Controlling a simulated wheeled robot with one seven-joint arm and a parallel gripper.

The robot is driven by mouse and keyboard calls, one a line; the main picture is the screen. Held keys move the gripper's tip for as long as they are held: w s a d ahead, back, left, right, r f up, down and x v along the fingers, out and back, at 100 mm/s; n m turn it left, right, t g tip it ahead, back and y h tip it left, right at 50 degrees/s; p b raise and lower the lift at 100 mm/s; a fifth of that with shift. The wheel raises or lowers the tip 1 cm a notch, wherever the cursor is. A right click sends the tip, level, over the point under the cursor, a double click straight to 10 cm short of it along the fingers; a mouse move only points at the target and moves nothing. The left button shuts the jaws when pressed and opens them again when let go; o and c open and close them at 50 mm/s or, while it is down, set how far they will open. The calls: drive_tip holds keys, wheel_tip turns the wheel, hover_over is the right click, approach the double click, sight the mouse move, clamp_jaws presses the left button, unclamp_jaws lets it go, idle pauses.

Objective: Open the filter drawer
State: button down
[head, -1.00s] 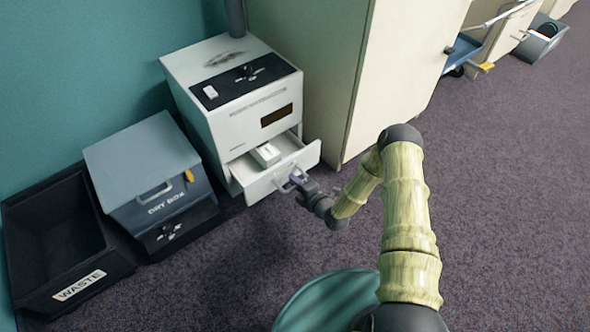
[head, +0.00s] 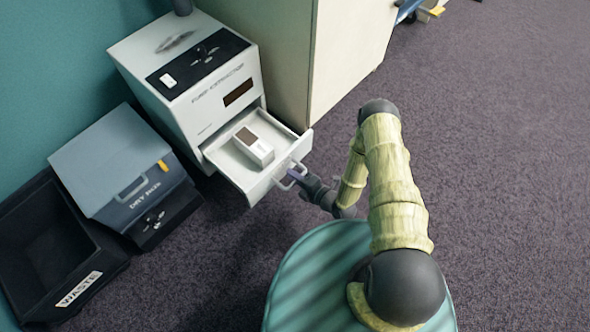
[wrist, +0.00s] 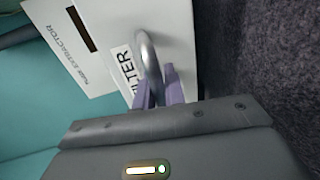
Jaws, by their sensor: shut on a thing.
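The filter drawer (head: 240,182) is a white drawer low in the white fume extractor (head: 190,70), and it is pulled well out. A white box-shaped filter with a brown top (head: 254,146) lies inside it. My gripper (head: 297,176) is at the drawer front, shut on the metal bow handle (head: 287,182). In the wrist view, the purple fingers (wrist: 160,88) are around the handle (wrist: 149,60), beside the drawer's label reading FILTER (wrist: 128,70).
A grey dry box (head: 110,160) stands left of the extractor, with a black waste bin (head: 50,240) further left. A cream cabinet (head: 345,60) stands close on the right. The carpet (head: 480,150) is clear in front and to the right.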

drive_tip(key=c, duration=1.5)
unclamp_jaws()
drive_tip(key=shift+d, duration=0.1)
drive_tip(key=p+v, duration=0.7)
drive_tip(key=v, duration=1)
drive_tip(key=shift+d, duration=0.15)
